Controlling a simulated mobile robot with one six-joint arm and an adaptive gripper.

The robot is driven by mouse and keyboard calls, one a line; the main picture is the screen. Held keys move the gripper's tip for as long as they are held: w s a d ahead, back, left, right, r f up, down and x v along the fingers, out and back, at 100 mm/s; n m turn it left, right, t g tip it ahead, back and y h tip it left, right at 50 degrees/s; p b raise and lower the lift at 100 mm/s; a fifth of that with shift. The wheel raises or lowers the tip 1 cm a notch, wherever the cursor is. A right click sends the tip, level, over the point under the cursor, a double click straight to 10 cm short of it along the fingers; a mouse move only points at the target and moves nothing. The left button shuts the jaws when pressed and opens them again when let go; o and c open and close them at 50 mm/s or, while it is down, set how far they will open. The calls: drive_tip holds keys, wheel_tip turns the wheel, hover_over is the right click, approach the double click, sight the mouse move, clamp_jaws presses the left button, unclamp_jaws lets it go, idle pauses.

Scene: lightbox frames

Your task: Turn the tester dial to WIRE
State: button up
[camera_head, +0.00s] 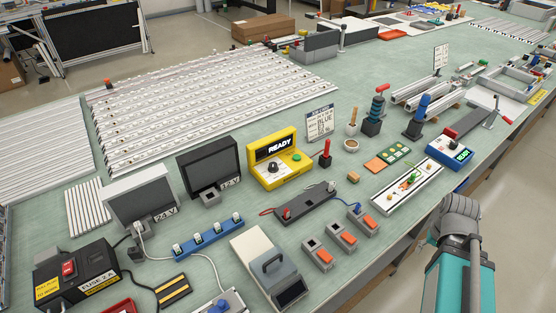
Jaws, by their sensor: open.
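A yellow tester (284,180) stands upright near the middle of the bench in the head view. Part of my grey and teal arm shows at the lower right, beyond the bench's front edge and well apart from the tester. I cannot make out my gripper's fingers in this view.
A dark monitor-like box (208,163) stands left of the tester. A small sign (320,122) and a red-handled piece (326,152) stand to its right. A dark-topped grey block (305,205) lies in front. Open bench surface (350,85) lies behind.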

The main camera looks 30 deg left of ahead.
drive_tip(key=o, duration=0.3)
drive_tip(key=shift+w+r, duration=0.1)
drive_tip(key=shift+w, duration=0.05)
drive_tip(key=w+a+r+p, duration=0.2)
drive_tip(key=w+a, duration=0.2)
drive_tip(key=a, duration=0.4)
drive_tip(key=w+a+r+n+p, duration=0.1)
drive_tip(key=w+a+r+p, duration=0.2)
drive_tip(key=w+a, duration=0.35)
drive_tip(key=w+a+r+p, duration=0.2)
drive_tip(key=a, duration=0.7)
drive_tip(key=a+r+p, duration=0.3)
drive_tip(key=a, duration=1.2)
drive_tip(key=a+r+n+p, duration=0.1)
drive_tip(key=a+r+p, duration=0.2)
drive_tip(key=a, duration=1.3)
drive_tip(key=shift+s+r+p, duration=0.25)
drive_tip(key=shift+p, duration=0.05)
drive_tip(key=shift+f, duration=0.2)
